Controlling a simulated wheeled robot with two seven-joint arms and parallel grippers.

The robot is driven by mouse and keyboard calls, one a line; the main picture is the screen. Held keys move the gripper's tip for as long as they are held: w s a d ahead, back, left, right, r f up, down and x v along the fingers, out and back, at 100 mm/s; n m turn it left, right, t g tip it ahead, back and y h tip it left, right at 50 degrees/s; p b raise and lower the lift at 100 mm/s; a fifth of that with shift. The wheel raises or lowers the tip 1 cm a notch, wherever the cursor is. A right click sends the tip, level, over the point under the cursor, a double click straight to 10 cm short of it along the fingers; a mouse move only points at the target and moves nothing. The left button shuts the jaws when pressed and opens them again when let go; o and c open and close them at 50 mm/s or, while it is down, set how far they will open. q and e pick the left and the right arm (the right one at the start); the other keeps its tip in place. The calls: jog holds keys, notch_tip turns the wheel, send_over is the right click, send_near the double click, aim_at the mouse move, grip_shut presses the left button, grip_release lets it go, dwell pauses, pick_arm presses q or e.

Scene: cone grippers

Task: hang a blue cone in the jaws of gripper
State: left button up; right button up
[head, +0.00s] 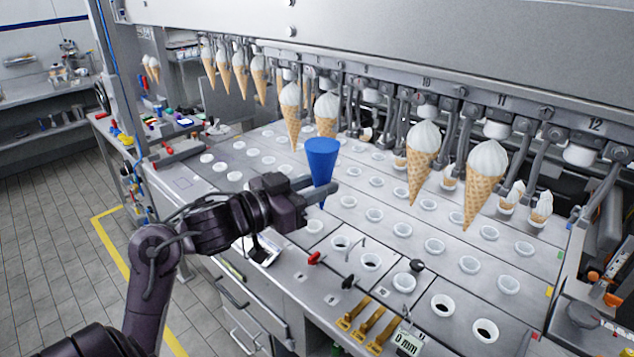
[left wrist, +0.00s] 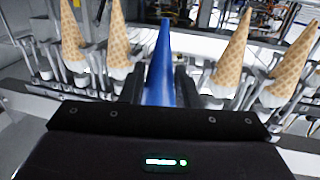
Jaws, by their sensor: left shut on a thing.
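My left gripper (head: 318,186) is shut on a blue cone (head: 322,152), held upright with its wide end up and tip down, above the perforated plate. In the left wrist view the blue cone (left wrist: 160,65) stands between my fingers with its narrow end toward the top of the picture. A row of machine jaws hangs under the grey beam; some jaws (head: 396,108) between the hanging ice-cream cones show no large cone. The numbers 10, 11 and 12 are readable at the right; other numbers are too small to read. My right gripper is not in view.
Ice-cream cones hang on both sides, including a near one (head: 325,106) just behind the blue cone and large ones (head: 423,150) at the right. The plate (head: 330,232) has rows of white-rimmed holes. Small levers and a gauge (head: 407,342) sit at its front edge.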

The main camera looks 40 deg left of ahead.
pick_arm(q)
jog(key=shift+w+r, duration=0.1)
jog(key=shift+w, duration=0.25)
jog(key=shift+a+p+x, duration=0.1)
jog(key=shift+a+x, duration=0.1)
jog(key=shift+x, duration=0.75)
jog(key=shift+a+p+x, duration=0.1)
jog(key=shift+a+x, duration=0.05)
jog(key=shift+x, duration=0.8)
jog(key=shift+a+p+x, duration=0.1)
jog(key=shift+a+x, duration=0.1)
jog(key=shift+x, duration=0.75)
jog(key=shift+w, duration=0.15)
jog(key=shift+w, duration=0.1)
jog(key=shift+a+p+x, duration=0.15)
jog(key=shift+p+x, duration=0.15)
jog(key=shift+x, duration=0.5)
jog(key=shift+a+p+x, duration=0.15)
jog(key=shift+p+x, duration=0.1)
jog(key=shift+x, duration=0.6)
jog(key=shift+w, duration=0.15)
jog(key=shift+a+x, duration=0.2)
jog(key=shift+x, duration=0.7)
jog(key=shift+a+x, duration=0.15)
jog(key=shift+x, duration=0.8)
